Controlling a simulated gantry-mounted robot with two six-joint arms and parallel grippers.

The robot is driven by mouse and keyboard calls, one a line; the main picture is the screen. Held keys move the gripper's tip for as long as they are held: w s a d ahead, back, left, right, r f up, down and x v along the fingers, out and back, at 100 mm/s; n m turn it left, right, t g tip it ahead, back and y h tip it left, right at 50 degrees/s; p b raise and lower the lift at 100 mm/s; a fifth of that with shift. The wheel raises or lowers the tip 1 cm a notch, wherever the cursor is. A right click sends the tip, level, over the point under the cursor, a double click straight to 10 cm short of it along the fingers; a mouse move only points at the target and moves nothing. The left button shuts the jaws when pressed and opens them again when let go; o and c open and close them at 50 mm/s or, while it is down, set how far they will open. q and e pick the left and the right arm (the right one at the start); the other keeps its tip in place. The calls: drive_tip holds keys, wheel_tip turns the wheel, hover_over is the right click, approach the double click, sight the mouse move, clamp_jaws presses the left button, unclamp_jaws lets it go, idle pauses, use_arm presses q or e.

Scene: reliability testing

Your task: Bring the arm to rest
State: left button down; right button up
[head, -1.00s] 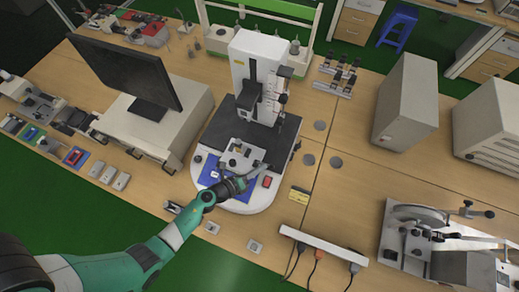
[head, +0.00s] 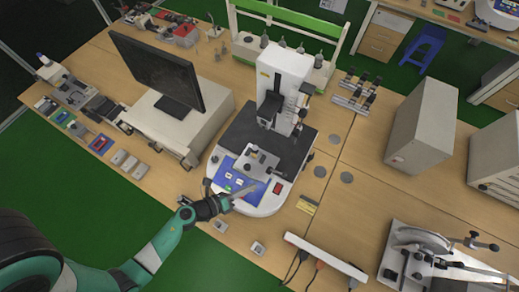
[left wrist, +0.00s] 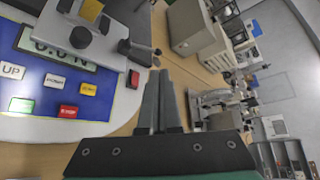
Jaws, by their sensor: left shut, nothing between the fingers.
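My left gripper (head: 243,193) reaches in from the lower left on its green arm. It is shut and empty, held over the front edge of the white test machine (head: 262,207). In the left wrist view its two grey fingers (left wrist: 158,102) lie together with nothing between them. The machine's blue control panel (head: 225,175) is just beyond the gripper; it fills the upper left of the left wrist view (left wrist: 50,95), with labelled buttons and a display. A small metal fixture (head: 262,160) stands at the panel. The right gripper is in neither view.
A monitor on a pale box (head: 200,125) stands left of the machine. A power strip (head: 326,258) with plugs lies on the wooden table at the front right. A metal device (head: 430,265) and grey cabinets (head: 420,120) stand at the right. Green floor lies in front.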

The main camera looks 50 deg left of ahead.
use_arm(q)
drive_tip(key=shift+v, duration=0.95)
drive_tip(key=shift+r, duration=0.1)
